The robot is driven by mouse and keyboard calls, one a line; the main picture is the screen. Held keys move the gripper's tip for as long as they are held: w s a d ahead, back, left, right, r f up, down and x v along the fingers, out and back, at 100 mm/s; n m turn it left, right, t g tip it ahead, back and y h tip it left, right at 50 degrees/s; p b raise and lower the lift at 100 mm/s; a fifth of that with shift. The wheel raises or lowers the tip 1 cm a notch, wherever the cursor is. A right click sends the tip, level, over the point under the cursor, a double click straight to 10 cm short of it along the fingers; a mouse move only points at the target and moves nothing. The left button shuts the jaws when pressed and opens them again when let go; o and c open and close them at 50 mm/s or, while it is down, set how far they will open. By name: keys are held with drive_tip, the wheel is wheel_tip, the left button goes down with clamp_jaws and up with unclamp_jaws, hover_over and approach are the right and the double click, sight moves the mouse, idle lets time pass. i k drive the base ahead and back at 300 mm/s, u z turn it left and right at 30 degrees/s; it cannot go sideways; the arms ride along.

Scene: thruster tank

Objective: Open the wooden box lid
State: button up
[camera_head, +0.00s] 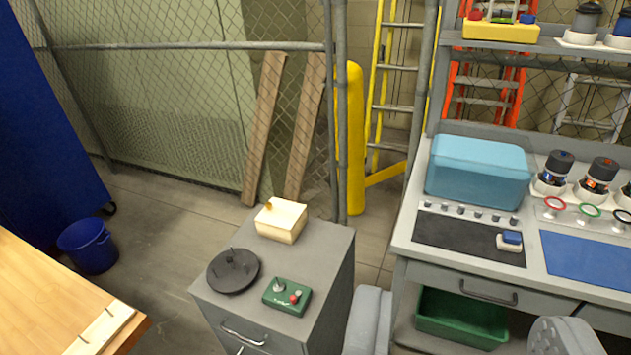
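The wooden box (281,222) is small and pale. It sits at the back of the top of a grey drawer cabinet, left of the picture's middle. Its lid (284,212) looks closed, with a small brown knob (272,207) near its left edge. My gripper (462,318) shows at the bottom edge as two grey rounded parts set wide apart. It looks open, with nothing held between the parts. It is to the right of the box and nearer to the camera, clear of it.
On the cabinet (328,262), a black disc with pegs (233,272) and a green control box (287,297) stand in front of the wooden box. A workbench (408,222) with a blue case (478,172) is at right. A wooden table (45,295) is at lower left.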

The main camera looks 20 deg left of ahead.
sight(278, 213)
drive_tip(key=u, duration=0.15)
drive_tip(key=i, duration=1.3)
drive_tip(key=u, duration=0.5)
drive_tip(key=i, duration=0.4)
drive_tip(key=u, duration=0.3)
